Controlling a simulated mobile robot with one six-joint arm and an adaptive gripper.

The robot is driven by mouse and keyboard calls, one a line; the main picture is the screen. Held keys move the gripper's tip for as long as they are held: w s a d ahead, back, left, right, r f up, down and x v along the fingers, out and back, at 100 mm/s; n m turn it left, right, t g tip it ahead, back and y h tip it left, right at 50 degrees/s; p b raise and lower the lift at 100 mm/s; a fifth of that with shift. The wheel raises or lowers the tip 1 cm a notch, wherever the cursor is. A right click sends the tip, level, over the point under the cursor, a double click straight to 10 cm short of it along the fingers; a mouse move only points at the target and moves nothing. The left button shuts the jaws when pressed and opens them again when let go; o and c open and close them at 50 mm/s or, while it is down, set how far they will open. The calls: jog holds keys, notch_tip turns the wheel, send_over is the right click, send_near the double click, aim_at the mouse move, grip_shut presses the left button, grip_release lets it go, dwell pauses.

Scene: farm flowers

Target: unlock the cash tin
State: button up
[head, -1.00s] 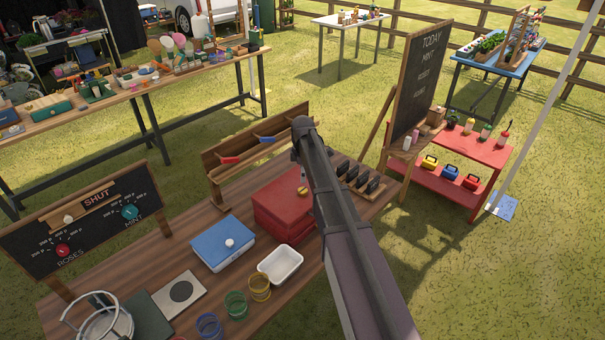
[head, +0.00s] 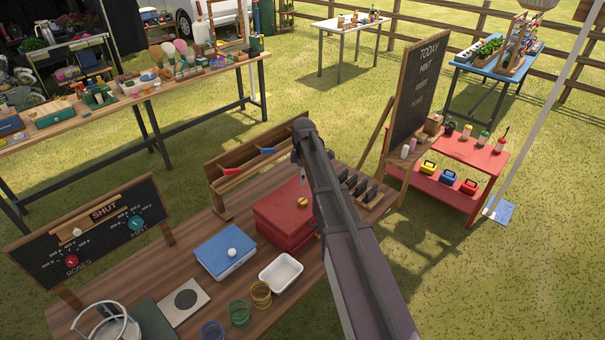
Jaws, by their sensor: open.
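A red tin (head: 280,222), seemingly the cash tin, sits shut on the wooden table. A small round brass piece (head: 303,202), perhaps its lock, shows on it. My arm crosses in front of the tin's right side and hides part of it. My gripper cannot be made out; the arm's far end hides that area above and behind the tin. A wooden rack (head: 225,190) behind the tin holds a red-handled piece (head: 230,172) and a blue-handled piece (head: 268,151). They may be keys, but they are too small to tell.
A white tray (head: 281,273) and coloured rings (head: 261,294) lie in front. A SHUT board (head: 100,240) stands at left, a chalkboard (head: 418,85) at right. Dark upright pieces (head: 362,187) stand right of my arm.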

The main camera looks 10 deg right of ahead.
jog(key=s+f+m+b, duration=0.5)
jog(key=s, duration=0.4)
jog(key=s+f+m+b, duration=0.5)
jog(key=s+f+b, duration=0.1)
jog(key=s, duration=0.4)
jog(key=s+f+m+b, duration=0.5)
jog(key=s+f, duration=0.1)
jog(key=s, duration=0.3)
jog(key=shift+s+d+m+b, duration=0.15)
jog(key=shift+s+m+b, duration=0.15)
jog(key=shift+s+b, duration=0.1)
jog(key=shift+f, duration=0.15)
dwell(0.7)
